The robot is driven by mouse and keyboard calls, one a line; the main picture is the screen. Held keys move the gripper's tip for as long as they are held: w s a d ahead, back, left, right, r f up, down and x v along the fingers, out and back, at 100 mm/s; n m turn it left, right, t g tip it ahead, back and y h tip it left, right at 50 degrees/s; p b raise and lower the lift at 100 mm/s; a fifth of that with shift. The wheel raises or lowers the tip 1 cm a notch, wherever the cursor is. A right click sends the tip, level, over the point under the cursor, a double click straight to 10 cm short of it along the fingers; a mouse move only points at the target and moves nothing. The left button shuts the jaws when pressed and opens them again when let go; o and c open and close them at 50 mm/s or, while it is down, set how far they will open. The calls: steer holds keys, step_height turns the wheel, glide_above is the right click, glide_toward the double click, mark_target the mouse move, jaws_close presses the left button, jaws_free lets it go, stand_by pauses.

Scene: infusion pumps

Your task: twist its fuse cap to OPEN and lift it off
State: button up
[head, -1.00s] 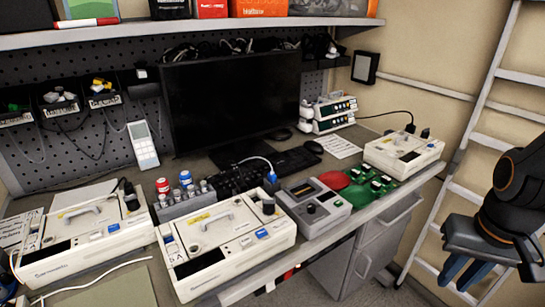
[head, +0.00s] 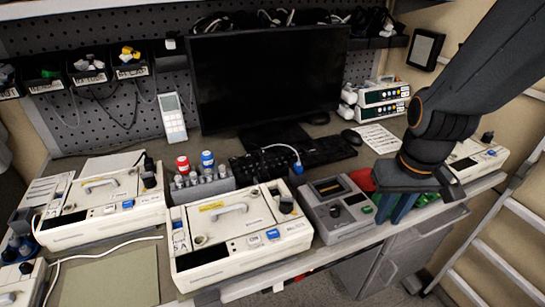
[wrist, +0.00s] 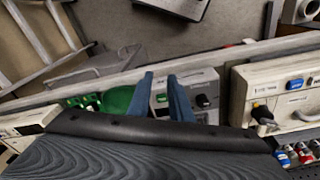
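Several cream infusion pumps stand on the bench. The middle pump (head: 240,255) has a handle, blue and white buttons and a black round knob (head: 287,203) at its right corner. A small round fitting (head: 200,240) sits at its left front. Which part is the fuse cap I cannot tell. A pump with a black knob (wrist: 262,113) also shows at right in the wrist view. My gripper (head: 395,214) points down near the bench's front edge, right of the grey tester. In the wrist view, its blue fingers (wrist: 161,80) are apart with nothing between them.
The grey tester (head: 338,210) stands between the middle pump and my gripper. Green and red discs lie behind the fingers. Another pump (head: 475,160) is at far right, partly behind my arm. A rack of bottles (head: 200,185) and the monitor (head: 265,80) stand behind. A ladder (head: 510,225) is at right.

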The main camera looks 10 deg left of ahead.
steer(key=w+a+r+n+p, duration=0.1)
steer(key=a+r+n+p, duration=0.1)
steer(key=a+r+n, duration=0.3)
steer(key=w+a+r+n+p, duration=0.1)
steer(key=w+a+n, duration=0.1)
steer(key=a+n, duration=0.35)
step_height(320, 180, up, 3)
steer(key=n+g+p, duration=0.1)
steer(key=n+p, duration=0.2)
steer(key=n, duration=0.3)
glide_above(287, 197)
steer(key=shift+w+a, duration=0.1)
step_height(287, 197, down, 7)
steer(key=b, duration=0.5)
steer(key=shift+f, duration=0.15)
steer(key=shift+f, duration=0.1)
jaws_close()
